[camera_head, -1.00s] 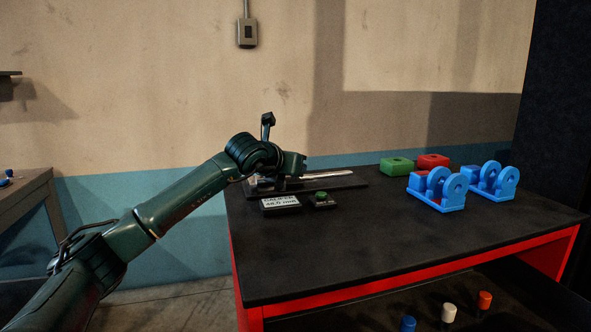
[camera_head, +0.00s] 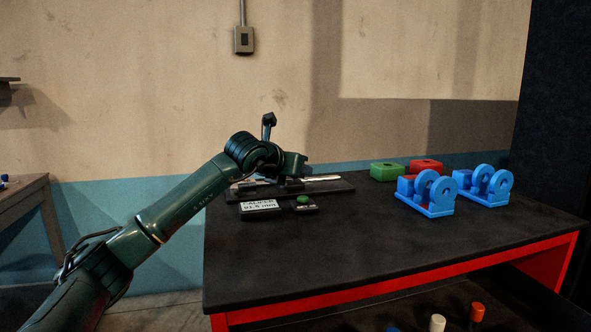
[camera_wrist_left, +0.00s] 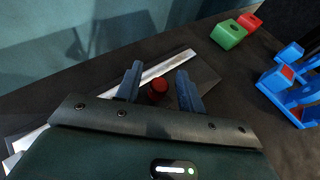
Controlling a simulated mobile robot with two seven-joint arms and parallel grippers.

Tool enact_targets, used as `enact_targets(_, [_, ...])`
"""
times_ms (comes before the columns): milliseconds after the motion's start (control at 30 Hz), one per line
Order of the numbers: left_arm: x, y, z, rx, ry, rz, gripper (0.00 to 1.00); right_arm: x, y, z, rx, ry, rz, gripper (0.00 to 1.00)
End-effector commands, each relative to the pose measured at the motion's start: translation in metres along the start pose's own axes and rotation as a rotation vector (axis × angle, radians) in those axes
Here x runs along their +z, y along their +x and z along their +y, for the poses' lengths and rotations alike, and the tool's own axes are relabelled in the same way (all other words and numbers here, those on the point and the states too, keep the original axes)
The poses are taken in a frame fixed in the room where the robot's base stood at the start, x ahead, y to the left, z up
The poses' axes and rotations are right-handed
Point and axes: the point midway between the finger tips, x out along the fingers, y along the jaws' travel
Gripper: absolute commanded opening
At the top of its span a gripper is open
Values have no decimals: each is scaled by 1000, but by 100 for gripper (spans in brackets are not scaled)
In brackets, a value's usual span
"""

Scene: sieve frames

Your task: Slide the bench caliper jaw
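The bench caliper lies at the back left of the dark bench, with a silver bar (camera_head: 322,179) on a black base (camera_head: 335,189). In the left wrist view the silver bar (camera_wrist_left: 172,66) runs diagonally behind a red knob (camera_wrist_left: 157,86). My left gripper (camera_wrist_left: 159,72) is open, its two blue-grey fingers on either side of the knob with visible gaps. In the head view my left gripper (camera_head: 293,180) is over the caliper and hides part of it. The caliper display (camera_head: 260,205) seems to read 91.5 mm. My right gripper is not in view.
A green-topped button box (camera_head: 304,201) stands beside the display. A green block (camera_head: 387,173), a red block (camera_head: 426,166) and two blue fixtures (camera_head: 425,196) (camera_head: 484,185) stand to the right. The bench front (camera_head: 330,235) is clear. Coloured pegs sit below it.

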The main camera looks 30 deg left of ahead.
Motion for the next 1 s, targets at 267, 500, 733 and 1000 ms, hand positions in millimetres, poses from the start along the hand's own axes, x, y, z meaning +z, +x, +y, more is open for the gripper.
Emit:
enact_targets(267, [0,-1,0,0,0,0,41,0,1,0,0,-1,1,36])
enact_targets(500, [-2,-30,1,2,3,-3,41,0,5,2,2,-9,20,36])
enact_targets(733, [-2,-82,1,3,3,-2,41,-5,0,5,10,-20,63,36])
enact_targets(1000, [-1,-124,0,0,0,-1,41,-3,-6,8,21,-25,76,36])
